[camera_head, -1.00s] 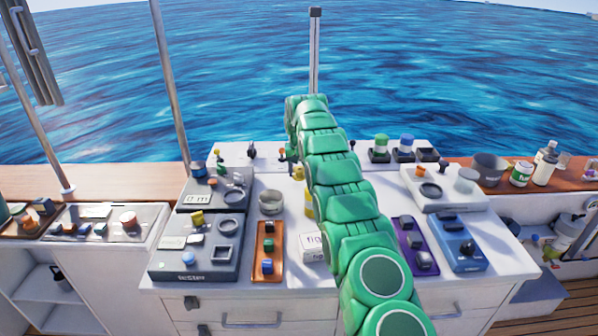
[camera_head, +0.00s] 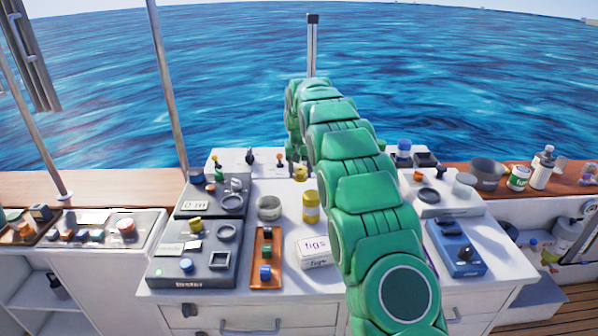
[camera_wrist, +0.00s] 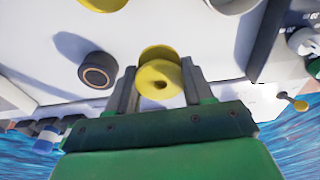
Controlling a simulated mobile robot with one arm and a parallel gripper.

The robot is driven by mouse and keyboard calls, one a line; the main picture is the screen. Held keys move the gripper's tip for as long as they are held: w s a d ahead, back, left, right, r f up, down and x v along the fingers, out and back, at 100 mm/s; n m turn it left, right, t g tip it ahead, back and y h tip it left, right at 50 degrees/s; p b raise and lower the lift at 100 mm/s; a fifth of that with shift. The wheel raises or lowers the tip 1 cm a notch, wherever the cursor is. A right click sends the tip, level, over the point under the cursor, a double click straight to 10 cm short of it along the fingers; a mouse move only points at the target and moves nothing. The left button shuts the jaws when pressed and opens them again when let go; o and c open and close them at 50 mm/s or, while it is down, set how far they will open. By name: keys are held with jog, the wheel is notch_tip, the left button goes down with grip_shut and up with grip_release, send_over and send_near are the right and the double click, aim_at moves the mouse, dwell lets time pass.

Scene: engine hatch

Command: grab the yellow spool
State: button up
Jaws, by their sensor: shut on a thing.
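The yellow spool (camera_wrist: 158,82) sits between the two fingers of my gripper (camera_wrist: 160,88) in the wrist view, its round end and centre hole facing the camera. My gripper is shut on it. In the head view, a small yellow bit of the spool (camera_head: 300,173) shows under the end of my green arm, near the back of the white counter. My arm hides much of the gripper there. I cannot tell whether the spool touches the counter.
A yellow jar (camera_head: 311,208) and a grey round tin (camera_head: 269,208) stand in front of the spool. A white figs box (camera_head: 318,248) is nearer. A dark round knob (camera_wrist: 98,70) stands beside the gripper in the wrist view. Device panels (camera_head: 195,262) lie to the left.

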aim_at(305, 174)
jog(key=shift+s+d+r, duration=0.15)
jog(key=shift+s+r, duration=0.35)
jog(key=shift+s, duration=0.65)
jog(key=shift+s+d+r, duration=0.15)
jog(key=shift+s+r, duration=0.35)
jog(key=shift+s, duration=0.7)
jog(key=shift+s+d+r, duration=0.15)
jog(key=shift+s+r, duration=0.35)
jog(key=shift+s, duration=0.65)
jog(key=shift+d, duration=0.1)
